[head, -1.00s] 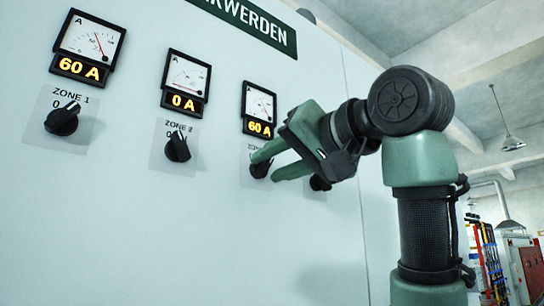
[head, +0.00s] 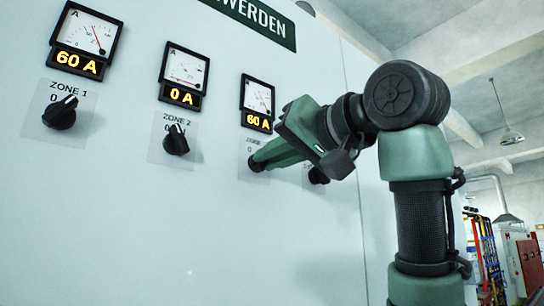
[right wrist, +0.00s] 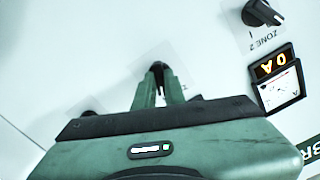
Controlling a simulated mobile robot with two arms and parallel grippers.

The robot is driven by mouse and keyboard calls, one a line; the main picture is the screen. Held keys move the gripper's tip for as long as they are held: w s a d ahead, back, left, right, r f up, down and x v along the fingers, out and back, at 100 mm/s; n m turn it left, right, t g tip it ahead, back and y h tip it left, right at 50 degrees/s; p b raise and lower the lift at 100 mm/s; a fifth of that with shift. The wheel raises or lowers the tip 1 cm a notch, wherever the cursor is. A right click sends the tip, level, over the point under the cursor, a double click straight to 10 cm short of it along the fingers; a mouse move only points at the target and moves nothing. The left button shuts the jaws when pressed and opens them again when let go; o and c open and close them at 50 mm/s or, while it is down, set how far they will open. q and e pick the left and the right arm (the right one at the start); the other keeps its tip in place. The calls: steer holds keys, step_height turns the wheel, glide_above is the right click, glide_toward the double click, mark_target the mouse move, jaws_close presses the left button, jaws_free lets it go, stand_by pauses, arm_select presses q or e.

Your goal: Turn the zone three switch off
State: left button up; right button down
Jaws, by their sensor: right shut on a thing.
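The zone three switch (head: 257,163) is a black rotary knob on the pale panel, below a meter (head: 257,102) whose display reads 60 A. My right gripper (head: 265,160) is shut on this knob, its green fingers closed around it. The right wrist view shows the fingers meeting at the dark knob (right wrist: 158,70). The fingers hide most of the knob, so its pointer position cannot be told. The label above it is partly covered. My left gripper is not in view.
The zone 1 knob (head: 60,113) and zone 2 knob (head: 176,140) sit to the left, under displays reading 60 A and 0 A. Another dark knob (head: 317,176) is close on the right, partly behind my gripper. The panel below is clear.

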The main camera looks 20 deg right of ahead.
steer(key=n+p, duration=0.1)
steer(key=n, duration=0.9)
steer(key=shift+n, duration=0.4)
stand_by(0.4)
steer(key=c, duration=1.5)
jaws_free()
steer(key=b+v, duration=0.2)
steer(key=v, duration=0.5)
steer(key=shift+s+d, duration=0.15)
steer(key=shift+s, duration=0.15)
